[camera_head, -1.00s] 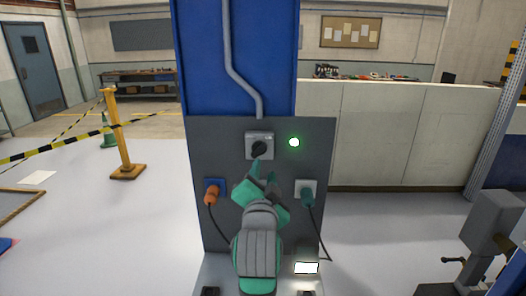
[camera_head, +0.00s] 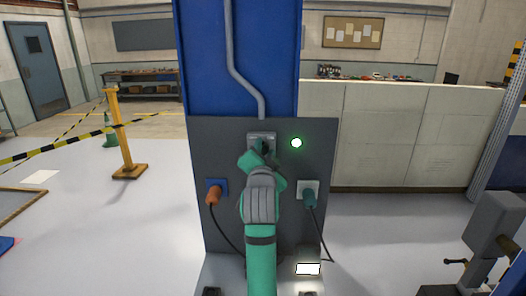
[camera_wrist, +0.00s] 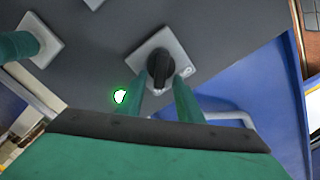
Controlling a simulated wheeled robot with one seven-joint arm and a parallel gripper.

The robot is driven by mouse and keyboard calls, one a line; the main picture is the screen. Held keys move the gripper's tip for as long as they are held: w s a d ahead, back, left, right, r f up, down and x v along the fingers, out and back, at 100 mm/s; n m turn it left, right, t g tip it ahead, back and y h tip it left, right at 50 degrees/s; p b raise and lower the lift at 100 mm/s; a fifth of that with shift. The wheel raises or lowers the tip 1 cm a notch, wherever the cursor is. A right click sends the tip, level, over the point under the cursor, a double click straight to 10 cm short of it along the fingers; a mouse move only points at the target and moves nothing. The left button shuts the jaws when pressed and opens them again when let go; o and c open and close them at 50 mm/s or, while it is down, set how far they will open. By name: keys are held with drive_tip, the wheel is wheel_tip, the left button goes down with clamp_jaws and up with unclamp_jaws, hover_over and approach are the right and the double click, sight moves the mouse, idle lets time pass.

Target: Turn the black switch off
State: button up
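The black switch (camera_wrist: 161,68) is a rotary knob on a square grey plate (camera_wrist: 184,56) on the dark panel. In the wrist view its bar runs roughly up and down the picture. My gripper (camera_wrist: 164,84) is open, its two green fingers reaching toward the knob with one at each side of its near end. I cannot tell whether they touch it. In the head view my gripper (camera_head: 262,151) covers most of the knob; the plate (camera_head: 261,135) shows above it. A round lamp (camera_head: 296,143) right of the switch glows green.
Below the switch, an orange plug (camera_head: 213,195) sits in a blue socket at left and a green plug (camera_head: 309,199) in a grey socket at right, both with hanging cables. A blue column (camera_head: 270,60) stands behind the panel. A yellow barrier post (camera_head: 122,135) is at left.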

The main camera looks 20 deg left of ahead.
drive_tip(key=shift+w+d, duration=0.1)
drive_tip(key=shift+d, duration=0.05)
clamp_jaws()
